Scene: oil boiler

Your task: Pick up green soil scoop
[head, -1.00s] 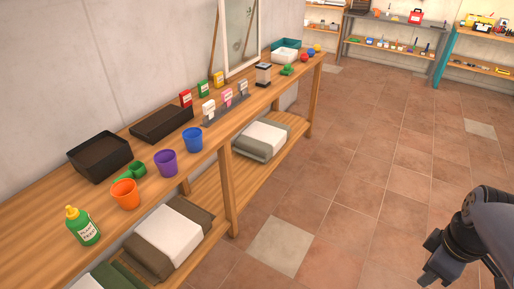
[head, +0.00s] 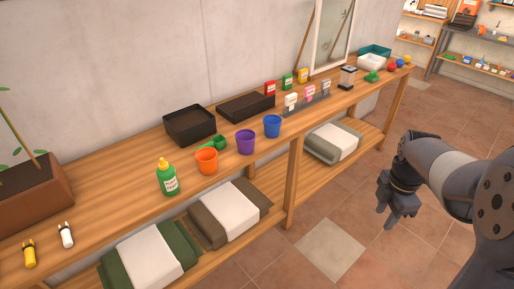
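A green scoop (head: 215,143) lies on the wooden bench (head: 105,181), just behind the orange pot (head: 206,162), which hides part of it. Another small green item (head: 371,77) lies at the far right end of the bench; its exact shape is too small to tell. My gripper (head: 393,217) hangs over the tiled floor in front of the bench, well right of the scoop and apart from everything. No object shows in it, and its finger opening is not clear.
Purple (head: 246,142) and blue (head: 272,126) pots stand right of the orange one. A green plant-food bottle (head: 168,178) stands left. Black trays (head: 190,125) sit behind. Folded sacks (head: 231,212) lie on the lower shelf. The floor (head: 333,250) before the bench is clear.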

